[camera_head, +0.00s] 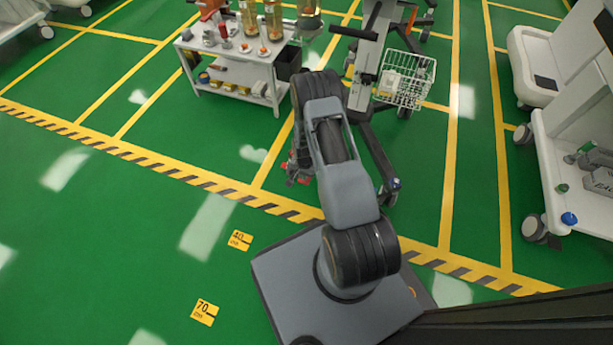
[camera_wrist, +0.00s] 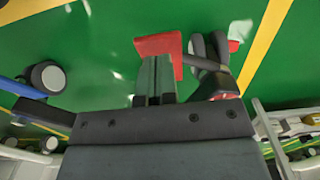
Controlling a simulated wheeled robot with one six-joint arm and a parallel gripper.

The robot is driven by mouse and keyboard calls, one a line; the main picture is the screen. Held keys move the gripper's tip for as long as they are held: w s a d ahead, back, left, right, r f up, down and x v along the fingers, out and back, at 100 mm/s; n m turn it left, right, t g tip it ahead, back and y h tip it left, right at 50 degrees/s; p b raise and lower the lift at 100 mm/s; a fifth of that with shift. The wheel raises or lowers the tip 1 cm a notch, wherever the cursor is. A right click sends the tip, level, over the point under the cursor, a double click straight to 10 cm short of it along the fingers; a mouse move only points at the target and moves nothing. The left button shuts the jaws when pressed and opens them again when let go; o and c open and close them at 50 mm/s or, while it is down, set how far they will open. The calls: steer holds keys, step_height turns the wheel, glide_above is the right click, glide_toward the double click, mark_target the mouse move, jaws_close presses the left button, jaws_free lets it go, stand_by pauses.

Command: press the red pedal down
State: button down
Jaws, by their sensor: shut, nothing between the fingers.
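The red pedal (camera_wrist: 150,44) is a flat red plate low over the green floor in the wrist view. My gripper (camera_wrist: 154,66) is shut and empty. Its fingertips overlap the pedal's near edge in the picture; I cannot tell whether they touch it. The fingers hide part of the pedal. In the head view my arm hides the gripper, and only small red parts (camera_head: 303,180) show low beside the arm; I cannot tell which is the pedal.
A grey caster (camera_wrist: 208,50) stands right of the pedal, with another red part (camera_wrist: 218,87) nearer. A dark caster (camera_wrist: 47,77) and a blue bar (camera_wrist: 16,87) are at left. A white trolley (camera_head: 225,84) and a wire basket (camera_head: 425,88) stand ahead. Floor at left is clear.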

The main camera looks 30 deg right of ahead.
steer(key=shift+f+b, duration=1.1)
steer(key=shift+f, duration=0.25)
stand_by(0.4)
steer(key=shift+r, duration=0.1)
steer(key=shift+r+p, duration=2.6)
steer(key=shift+r, duration=0.9)
